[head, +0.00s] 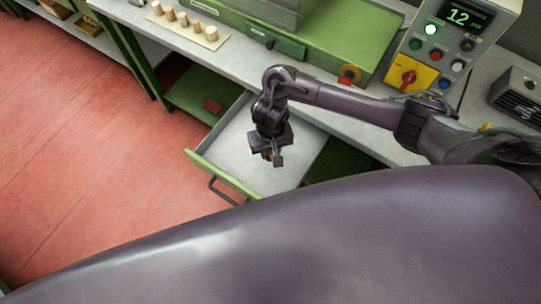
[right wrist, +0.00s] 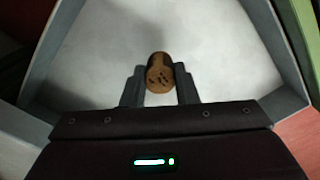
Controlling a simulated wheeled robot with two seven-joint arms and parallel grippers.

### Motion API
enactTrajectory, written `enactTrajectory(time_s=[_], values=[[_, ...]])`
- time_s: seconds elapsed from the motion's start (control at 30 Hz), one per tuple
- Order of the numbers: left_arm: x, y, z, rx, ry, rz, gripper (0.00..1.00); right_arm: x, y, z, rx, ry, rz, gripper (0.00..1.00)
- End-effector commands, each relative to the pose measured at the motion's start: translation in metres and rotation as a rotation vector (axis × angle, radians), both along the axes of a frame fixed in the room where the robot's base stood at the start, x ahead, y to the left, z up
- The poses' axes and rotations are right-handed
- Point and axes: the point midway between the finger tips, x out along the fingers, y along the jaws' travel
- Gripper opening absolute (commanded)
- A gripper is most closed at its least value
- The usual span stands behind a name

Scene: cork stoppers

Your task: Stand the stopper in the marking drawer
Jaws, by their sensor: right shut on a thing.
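The marking drawer (head: 237,166) is pulled open below the bench, with a pale grey inside and a green front. My right gripper (head: 273,159) is over the inside of the drawer, pointing down. In the right wrist view my right gripper (right wrist: 160,88) is shut on a brown cork stopper (right wrist: 160,72), with one finger on each side. The stopper's round end with dark marks faces the camera. The drawer floor (right wrist: 215,45) lies beyond it; I cannot tell whether the stopper touches it. In the head view the stopper is mostly hidden by the gripper. My left gripper is not in view.
Several cork stoppers stand on a pale strip (head: 188,28) on the bench. A green machine (head: 345,40) and a control box (head: 450,45) reading 12 stand behind my right arm. The drawer walls (right wrist: 283,50) surround the gripper. A small red block (head: 212,105) lies on a lower shelf.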

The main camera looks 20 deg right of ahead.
Motion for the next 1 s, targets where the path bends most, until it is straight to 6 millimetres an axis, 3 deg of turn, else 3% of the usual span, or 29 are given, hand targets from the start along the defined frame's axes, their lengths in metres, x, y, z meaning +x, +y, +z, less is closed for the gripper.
enactTrajectory(time_s=[0.03,0.17,0.57,0.6,0.73,1.0], values=[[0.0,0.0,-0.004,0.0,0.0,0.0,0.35,-0.001,0.0,-0.011,-0.001,0.003,-0.002,0.06],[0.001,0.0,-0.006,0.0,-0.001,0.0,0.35,0.0,0.0,-0.024,-0.001,0.001,-0.001,0.06],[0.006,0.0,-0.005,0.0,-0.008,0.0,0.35,0.0,0.0,-0.028,0.0,0.001,-0.002,0.06],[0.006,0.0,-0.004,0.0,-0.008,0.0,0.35,0.0,0.0,-0.028,0.0,0.0,-0.002,0.31],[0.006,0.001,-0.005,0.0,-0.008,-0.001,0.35,0.0,0.0,-0.028,0.0,0.0,-0.001,0.48],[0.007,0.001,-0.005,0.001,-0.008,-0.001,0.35,0.0,0.0,-0.027,0.0,0.0,0.0,0.48]])
